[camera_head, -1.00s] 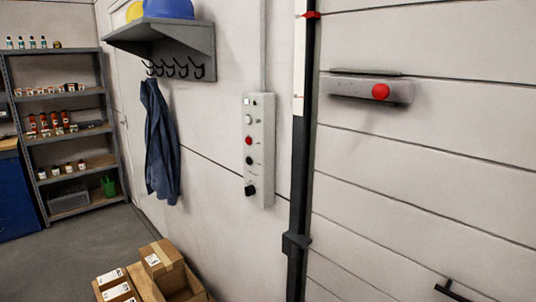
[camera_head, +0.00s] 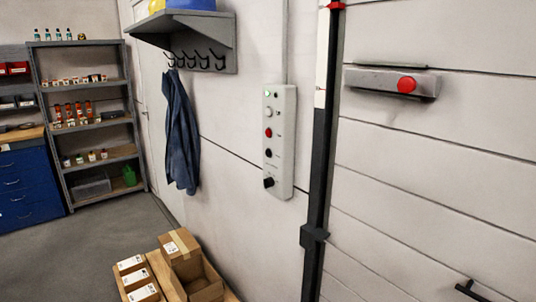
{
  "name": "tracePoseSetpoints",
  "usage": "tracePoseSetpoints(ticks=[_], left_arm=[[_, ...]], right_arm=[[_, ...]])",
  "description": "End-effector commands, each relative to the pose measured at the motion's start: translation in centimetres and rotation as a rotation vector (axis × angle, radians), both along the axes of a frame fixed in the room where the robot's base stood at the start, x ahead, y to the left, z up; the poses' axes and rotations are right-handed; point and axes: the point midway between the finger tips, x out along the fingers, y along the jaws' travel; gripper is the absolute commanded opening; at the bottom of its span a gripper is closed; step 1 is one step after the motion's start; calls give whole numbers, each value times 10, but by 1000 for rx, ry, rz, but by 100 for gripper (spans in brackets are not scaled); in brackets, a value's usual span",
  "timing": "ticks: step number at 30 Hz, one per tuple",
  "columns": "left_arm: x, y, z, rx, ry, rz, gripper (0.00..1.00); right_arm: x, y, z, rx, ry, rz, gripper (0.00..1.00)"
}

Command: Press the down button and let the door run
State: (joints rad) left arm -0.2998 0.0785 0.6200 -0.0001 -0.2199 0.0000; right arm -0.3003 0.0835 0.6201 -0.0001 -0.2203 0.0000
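A tall grey control box (camera_head: 279,142) is fixed to the white wall in the middle of the view. Down its face run a green light at the top, a white button (camera_head: 268,112), a red button (camera_head: 267,132), a black button (camera_head: 268,153) and a black knob (camera_head: 268,183) at the bottom. The labels are too small to read, so I cannot tell which is the down button. To the right is the white panelled door (camera_head: 440,150) behind a dark vertical rail (camera_head: 319,180). Neither gripper is in view.
A grey bar with a red knob (camera_head: 406,85) is on the door. A blue coat (camera_head: 181,135) hangs under a wall shelf (camera_head: 185,28). A shelving rack (camera_head: 88,115) and blue drawers (camera_head: 27,185) are at left. The floor between is bare.

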Motion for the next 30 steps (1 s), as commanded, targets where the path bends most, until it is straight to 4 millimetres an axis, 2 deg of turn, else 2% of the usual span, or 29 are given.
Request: tracePoseSetpoints(ticks=[7, 8, 14, 30], left_arm=[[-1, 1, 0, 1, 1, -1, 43], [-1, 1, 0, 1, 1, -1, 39], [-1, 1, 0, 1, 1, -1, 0], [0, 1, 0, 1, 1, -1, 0]], right_arm=[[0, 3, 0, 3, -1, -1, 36], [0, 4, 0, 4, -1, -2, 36], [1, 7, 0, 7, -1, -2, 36], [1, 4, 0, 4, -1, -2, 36]])
